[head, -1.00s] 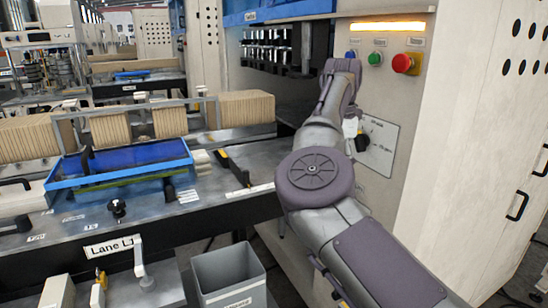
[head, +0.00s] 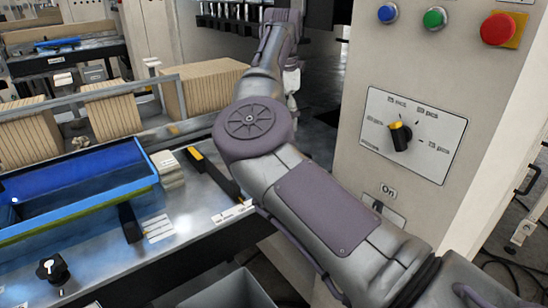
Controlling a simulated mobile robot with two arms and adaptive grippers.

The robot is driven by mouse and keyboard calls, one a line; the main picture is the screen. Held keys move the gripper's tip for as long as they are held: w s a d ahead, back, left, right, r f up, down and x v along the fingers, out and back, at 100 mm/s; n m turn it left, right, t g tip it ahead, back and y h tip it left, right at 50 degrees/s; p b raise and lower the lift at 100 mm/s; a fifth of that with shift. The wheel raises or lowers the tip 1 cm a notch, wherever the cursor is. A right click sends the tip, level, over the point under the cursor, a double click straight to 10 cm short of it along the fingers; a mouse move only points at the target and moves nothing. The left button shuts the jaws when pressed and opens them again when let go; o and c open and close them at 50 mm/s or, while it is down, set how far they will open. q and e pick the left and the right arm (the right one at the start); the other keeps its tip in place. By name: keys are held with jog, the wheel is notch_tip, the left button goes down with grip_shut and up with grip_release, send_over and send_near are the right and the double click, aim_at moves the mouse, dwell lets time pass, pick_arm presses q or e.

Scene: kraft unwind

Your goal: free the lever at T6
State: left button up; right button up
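No label that I can read as T6 shows, so I cannot tell for certain which part is its lever. A black bar with a yellow end (head: 213,174) lies along the metal bench top, beside a small white label (head: 232,212). A shorter black part (head: 130,222) stands to its left, by the blue tray (head: 140,188). My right arm reaches from the lower right to the top middle, over the bench's right end. A pale part at its far end hangs behind the forearm; the fingers are hidden. My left gripper is out of view.
Bundles of brown kraft sheets (head: 205,84) stand behind a metal rail. A control panel with a rotary selector (head: 400,136), blue, green and red buttons (head: 500,28) is close on the right. A grey bin (head: 225,290) is below the bench. A black knob (head: 52,269) is front left.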

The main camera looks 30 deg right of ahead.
jog(key=f, duration=0.3)
jog(key=f+p, duration=0.1)
jog(key=f, duration=0.1)
jog(key=shift+s, duration=0.35)
jog(key=f, duration=0.3)
jog(key=f+p, duration=0.1)
jog(key=f, duration=0.3)
jog(key=shift+w, duration=0.2)
jog(key=shift+f+p, duration=0.3)
jog(key=shift+f, duration=0.05)
jog(key=shift+c, duration=0.2)
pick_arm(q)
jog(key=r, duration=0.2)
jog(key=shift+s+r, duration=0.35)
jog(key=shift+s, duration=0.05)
pick_arm(e)
grip_shut()
